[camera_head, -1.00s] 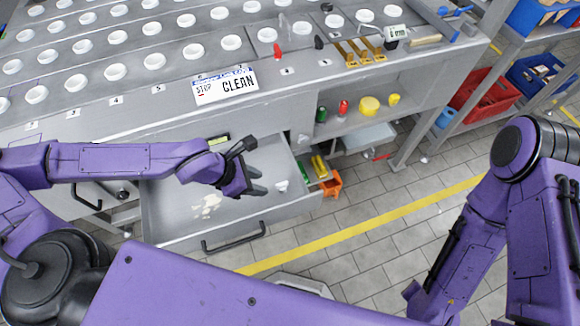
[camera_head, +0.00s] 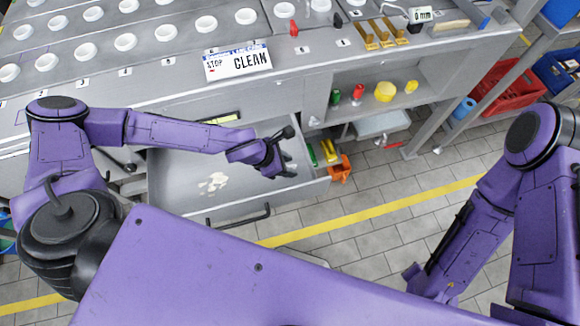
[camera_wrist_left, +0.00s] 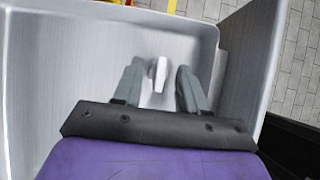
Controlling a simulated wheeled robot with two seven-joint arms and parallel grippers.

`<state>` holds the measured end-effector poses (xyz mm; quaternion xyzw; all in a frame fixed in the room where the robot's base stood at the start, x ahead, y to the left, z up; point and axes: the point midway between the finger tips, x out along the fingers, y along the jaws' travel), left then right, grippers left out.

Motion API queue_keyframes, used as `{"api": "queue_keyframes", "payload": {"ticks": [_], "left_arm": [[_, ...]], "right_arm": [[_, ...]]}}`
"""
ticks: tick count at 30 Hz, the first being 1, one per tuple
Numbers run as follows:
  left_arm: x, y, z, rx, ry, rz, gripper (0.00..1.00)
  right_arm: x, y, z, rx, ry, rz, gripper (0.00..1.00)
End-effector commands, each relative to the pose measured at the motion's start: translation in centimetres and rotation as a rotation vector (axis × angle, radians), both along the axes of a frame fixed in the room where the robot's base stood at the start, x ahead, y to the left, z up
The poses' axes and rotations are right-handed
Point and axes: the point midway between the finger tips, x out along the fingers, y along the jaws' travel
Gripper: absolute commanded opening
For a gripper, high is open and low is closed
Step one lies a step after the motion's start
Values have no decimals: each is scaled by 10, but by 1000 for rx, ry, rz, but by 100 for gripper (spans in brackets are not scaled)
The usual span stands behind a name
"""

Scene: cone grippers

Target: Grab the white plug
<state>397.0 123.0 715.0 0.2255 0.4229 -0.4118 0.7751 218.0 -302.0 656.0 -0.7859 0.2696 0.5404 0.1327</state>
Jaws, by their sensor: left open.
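The white plug (camera_wrist_left: 159,75) lies in the open grey drawer (camera_wrist_left: 60,70), near one corner. In the left wrist view it shows between the two grey fingers of my left gripper (camera_wrist_left: 159,68), with a gap on both sides. In the head view my left gripper (camera_head: 291,168) is open, down inside the right end of the drawer. It hides the plug there. My right arm is at the right side of the head view; its gripper does not show.
Whitish flat pieces (camera_head: 213,183) lie on the drawer floor. The workbench top (camera_head: 150,85) with rows of white cups is above. An orange bin (camera_head: 340,168) and yellow and green items stand just right of the drawer. The floor in front is clear.

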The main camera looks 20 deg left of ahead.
Motion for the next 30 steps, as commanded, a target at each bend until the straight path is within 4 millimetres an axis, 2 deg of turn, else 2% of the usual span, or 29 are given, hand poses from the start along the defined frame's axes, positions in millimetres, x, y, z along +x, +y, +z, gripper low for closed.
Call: {"api": "queue_keyframes", "payload": {"ticks": [1,2,3,5,6,20,23,27,30], "left_arm": [[0,0,0,0,0,0,42],[0,0,0,0,0,0,35],[0,0,0,0,0,0,22],[0,0,0,0,0,0,2],[0,0,0,1,1,0,0],[-1,1,2,1,2,2,0],[0,1,9,1,1,2,0],[1,1,30,1,-4,1,0],[-17,-6,52,-2,-3,-3,0]], "right_arm": [[0,0,0,0,0,0,43],[0,0,0,0,0,0,43],[0,0,0,0,0,0,43],[0,0,0,0,0,0,43],[0,0,0,0,0,0,43],[0,0,-1,0,0,0,43],[0,0,-3,0,0,0,43],[0,0,-7,0,0,0,43],[0,0,-9,0,0,0,43]]}}
